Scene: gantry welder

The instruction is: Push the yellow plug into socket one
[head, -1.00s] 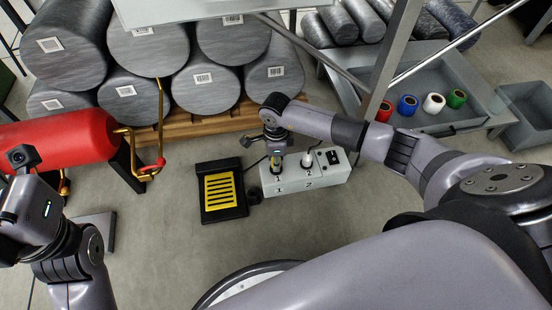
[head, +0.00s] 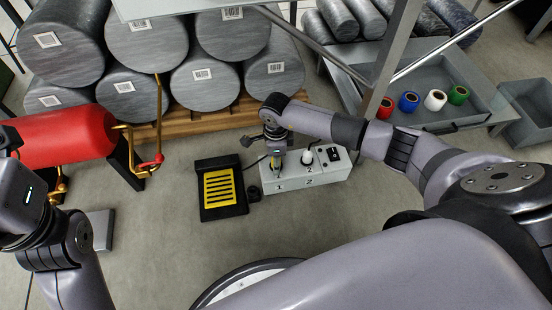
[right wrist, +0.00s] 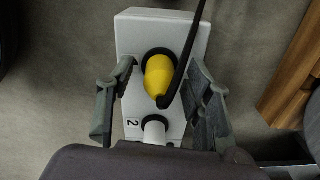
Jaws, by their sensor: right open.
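The white socket box (head: 322,178) stands on the floor near the middle of the head view, with its sockets marked 1 and 2. The yellow plug (right wrist: 158,74) stands at the black ring of socket one; how deep it sits I cannot tell. A black cable rises from it. My right gripper (right wrist: 162,80) is open, with one finger on each side of the yellow plug and gaps between. In the head view my right gripper (head: 276,152) is over socket one and partly hides the plug. My left arm is at the left edge; its fingers are out of view.
A white plug (right wrist: 155,130) stands at socket two, close beside the right gripper. A black stand with a yellow slotted top (head: 219,190) is left of the box. Grey cylinders on a wooden pallet (head: 180,127) lie behind. A red tank (head: 70,138) is at left.

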